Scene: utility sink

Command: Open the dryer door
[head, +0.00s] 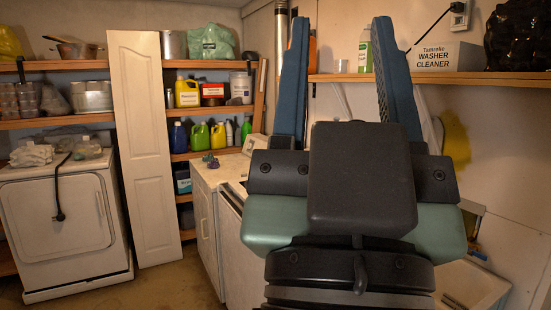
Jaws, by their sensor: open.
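A white front-door appliance (30,276), which looks like the dryer, stands at the far left. Its rounded door (85,220) appears shut, with a small handle or latch (99,203) near its right edge. A black cord or hose (57,190) hangs down over the door. My gripper (340,25) is large in the foreground right of centre, its two blue fingers pointing up and spread apart with nothing between them. It is well to the right of this appliance and not touching it. More white machines (205,225) in the middle are partly hidden by my gripper.
A loose white panel door (150,150) leans upright just right of the left appliance, against shelves (210,118) of bottles. Bags (32,155) lie on that appliance. A shelf (470,78) holds a washer cleaner box at right. The floor (160,288) in front is clear.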

